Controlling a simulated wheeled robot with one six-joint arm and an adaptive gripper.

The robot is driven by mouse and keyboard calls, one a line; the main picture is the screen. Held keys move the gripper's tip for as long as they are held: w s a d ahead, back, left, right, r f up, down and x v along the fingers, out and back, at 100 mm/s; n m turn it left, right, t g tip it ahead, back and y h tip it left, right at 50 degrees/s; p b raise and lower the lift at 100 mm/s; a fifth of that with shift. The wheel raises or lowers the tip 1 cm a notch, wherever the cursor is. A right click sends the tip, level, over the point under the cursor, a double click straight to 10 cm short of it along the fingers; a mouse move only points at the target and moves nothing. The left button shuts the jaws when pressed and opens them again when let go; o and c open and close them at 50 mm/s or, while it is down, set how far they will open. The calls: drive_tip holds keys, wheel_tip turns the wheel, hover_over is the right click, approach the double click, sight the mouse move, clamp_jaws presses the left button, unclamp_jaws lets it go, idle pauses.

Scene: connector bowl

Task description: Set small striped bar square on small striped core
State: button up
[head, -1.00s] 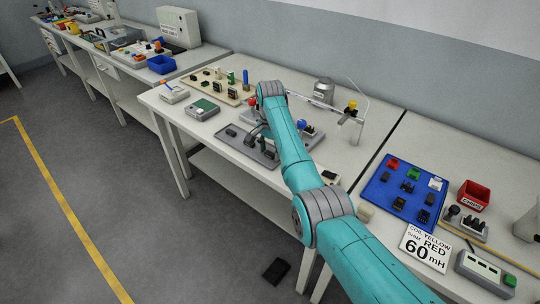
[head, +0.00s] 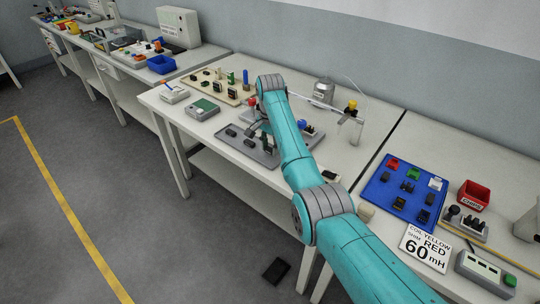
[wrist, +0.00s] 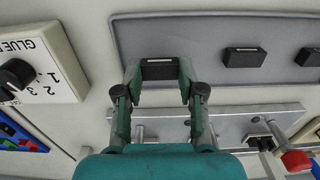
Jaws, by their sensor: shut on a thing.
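My gripper (wrist: 160,82) is shut on a small dark bar (wrist: 160,68) with a pale stripe on its upper face, one green finger at each end. In the wrist view the bar appears over the grey tray (wrist: 200,28); its height above it is hard to tell. In the head view my gripper (head: 266,140) is over the right part of that tray (head: 240,148), and the bar cannot be made out. A dark, core-like piece (wrist: 262,143) sits on the metal plate (wrist: 228,124) beside the tray; I cannot tell whether it is the small striped core.
Two more dark bars (wrist: 243,57) (wrist: 308,57) lie in the tray. A dial box (wrist: 35,55) is at the left of the wrist view, and a red knob (wrist: 297,161) stands near the plate. A blue tray (head: 378,188) of parts lies on the right table.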

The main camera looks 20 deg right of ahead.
sight(270, 149)
drive_tip(key=shift+r, duration=1.5)
